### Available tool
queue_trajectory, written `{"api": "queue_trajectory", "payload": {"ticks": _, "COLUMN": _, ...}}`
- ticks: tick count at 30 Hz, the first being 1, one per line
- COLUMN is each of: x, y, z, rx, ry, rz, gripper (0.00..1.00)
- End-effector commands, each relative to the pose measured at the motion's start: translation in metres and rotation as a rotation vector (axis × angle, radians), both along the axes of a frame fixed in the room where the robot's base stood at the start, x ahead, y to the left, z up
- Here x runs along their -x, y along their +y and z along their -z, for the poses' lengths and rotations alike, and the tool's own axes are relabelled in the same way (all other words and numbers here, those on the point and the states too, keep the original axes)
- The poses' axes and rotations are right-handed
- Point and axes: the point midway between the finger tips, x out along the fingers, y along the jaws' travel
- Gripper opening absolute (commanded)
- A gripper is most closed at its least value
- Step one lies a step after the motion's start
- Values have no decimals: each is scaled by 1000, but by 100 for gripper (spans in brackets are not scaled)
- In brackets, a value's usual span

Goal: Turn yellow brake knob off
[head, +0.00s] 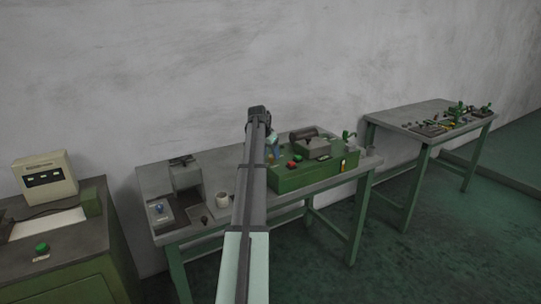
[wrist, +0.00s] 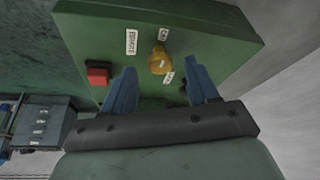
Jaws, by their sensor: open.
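The yellow knob (wrist: 159,60) sits on the face of a green machine housing (wrist: 90,30) in the wrist view, between two small white labels. My gripper (wrist: 163,71) has two blue fingers, spread apart on either side of the knob in the picture. I see no contact between fingers and knob, but the remaining distance is hard to judge. In the head view my gripper (head: 274,146) is at the left end of the green machine (head: 318,176), partly behind my arm. I cannot make out the knob there.
A red square button (wrist: 97,74) is left of the knob, close to the left finger. The machine stands on a grey bench (head: 205,234) with a white cup (head: 222,200). A second bench (head: 400,112) with small parts stands at right, a control cabinet (head: 46,176) at left.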

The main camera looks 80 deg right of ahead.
Motion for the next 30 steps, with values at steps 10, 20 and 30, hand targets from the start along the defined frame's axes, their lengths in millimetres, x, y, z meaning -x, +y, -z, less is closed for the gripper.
{"api": "queue_trajectory", "payload": {"ticks": 10, "x": 2, "y": -5, "z": 13, "rx": 0, "ry": 0, "rz": 0, "gripper": 59}}
{"api": "queue_trajectory", "payload": {"ticks": 20, "x": 2, "y": -5, "z": 13, "rx": 0, "ry": 0, "rz": 0, "gripper": 43}}
{"api": "queue_trajectory", "payload": {"ticks": 30, "x": 2, "y": -5, "z": 12, "rx": 0, "ry": 0, "rz": 0, "gripper": 11}}
